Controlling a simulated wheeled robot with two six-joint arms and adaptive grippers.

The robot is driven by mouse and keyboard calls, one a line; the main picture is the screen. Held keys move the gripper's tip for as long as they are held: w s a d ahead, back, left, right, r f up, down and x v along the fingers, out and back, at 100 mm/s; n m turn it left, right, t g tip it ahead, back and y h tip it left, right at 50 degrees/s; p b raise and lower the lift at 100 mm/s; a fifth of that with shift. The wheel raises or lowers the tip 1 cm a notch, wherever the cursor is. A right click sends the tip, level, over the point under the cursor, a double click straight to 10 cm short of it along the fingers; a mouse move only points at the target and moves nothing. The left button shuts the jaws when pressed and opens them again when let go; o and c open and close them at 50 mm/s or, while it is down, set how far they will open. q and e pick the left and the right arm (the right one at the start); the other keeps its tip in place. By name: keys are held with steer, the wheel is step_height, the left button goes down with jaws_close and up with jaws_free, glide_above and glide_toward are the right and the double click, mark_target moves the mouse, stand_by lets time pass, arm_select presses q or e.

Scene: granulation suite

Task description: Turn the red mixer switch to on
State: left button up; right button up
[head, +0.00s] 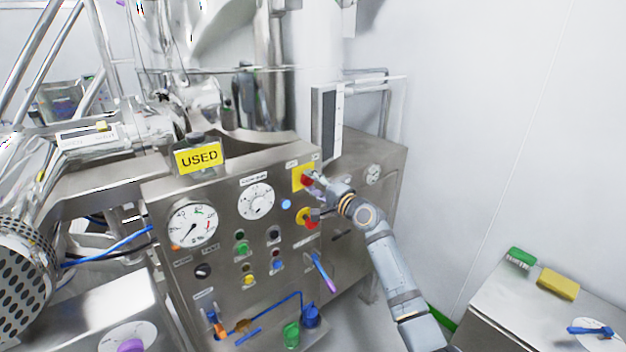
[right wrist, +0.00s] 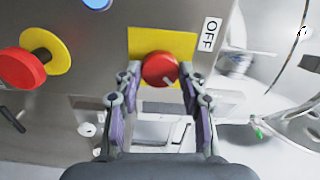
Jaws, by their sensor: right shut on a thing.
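The red mixer switch (head: 307,179) sits on a yellow plate (head: 297,170) at the upper right of the steel control panel. My right gripper (head: 314,181) is at the switch. In the right wrist view its two fingers (right wrist: 159,82) are on either side of the knob, shut on it. My left gripper is not in view.
A red emergency button (head: 311,216) on a yellow ring sits just below the switch. Dials, small buttons and a purple-tipped lever (head: 323,272) share the panel (head: 225,235).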

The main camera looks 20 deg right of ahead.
steer(key=shift+m, duration=0.5)
steer(key=o, duration=1.2)
steer(key=shift+c, duration=0.2)
steer(key=shift+s+d+f, duration=0.1)
steer(key=shift+s+d, duration=0.1)
steer(key=shift+s, duration=0.15)
steer(key=v, duration=1.1)
